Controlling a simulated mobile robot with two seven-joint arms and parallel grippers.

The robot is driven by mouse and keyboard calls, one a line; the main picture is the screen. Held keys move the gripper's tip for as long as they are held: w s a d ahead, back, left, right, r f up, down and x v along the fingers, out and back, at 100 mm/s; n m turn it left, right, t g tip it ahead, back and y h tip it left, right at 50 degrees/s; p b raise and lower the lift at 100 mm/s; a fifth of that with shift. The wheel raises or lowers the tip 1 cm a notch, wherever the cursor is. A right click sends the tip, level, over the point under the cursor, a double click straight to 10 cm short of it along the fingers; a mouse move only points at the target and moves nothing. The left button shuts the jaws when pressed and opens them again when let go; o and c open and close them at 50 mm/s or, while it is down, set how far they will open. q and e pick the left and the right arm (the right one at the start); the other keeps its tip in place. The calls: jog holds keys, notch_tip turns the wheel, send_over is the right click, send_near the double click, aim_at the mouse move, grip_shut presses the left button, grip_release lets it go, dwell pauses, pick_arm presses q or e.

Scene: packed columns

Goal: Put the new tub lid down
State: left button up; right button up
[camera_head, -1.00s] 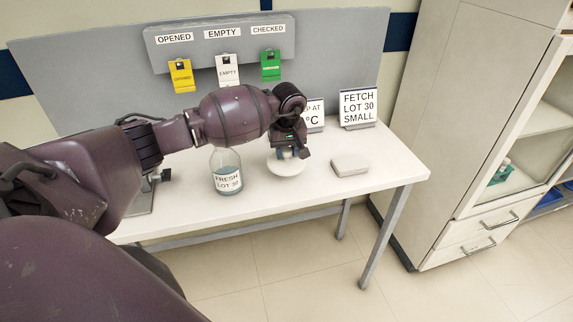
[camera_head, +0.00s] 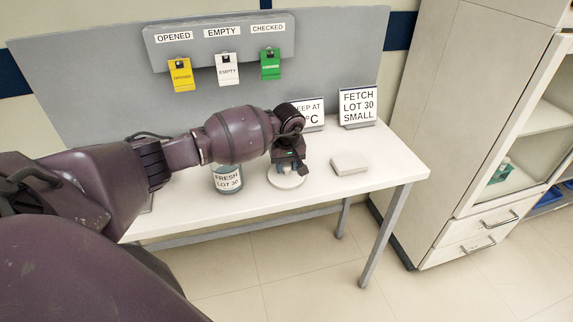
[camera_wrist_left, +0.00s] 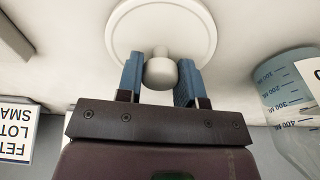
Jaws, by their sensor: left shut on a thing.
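The tub lid (camera_head: 287,181) is a white round disc with a knob. It is at the table's front, right of the jar, and appears at or very near the table top. In the left wrist view the lid (camera_wrist_left: 126,38) shows its knob between two blue fingers. My left gripper (camera_head: 290,171) is shut on the lid's knob; it also shows in the left wrist view (camera_wrist_left: 160,80). My right gripper is not in view.
A glass jar labelled FRESH LOT 30 (camera_head: 228,181) stands close to the left of the lid. A flat whitish block (camera_head: 350,164) lies to the right. Signs (camera_head: 358,107) stand at the back. The table (camera_head: 385,172) is clear at its right end.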

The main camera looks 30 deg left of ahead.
pick_arm(q)
jog(key=o, duration=0.9)
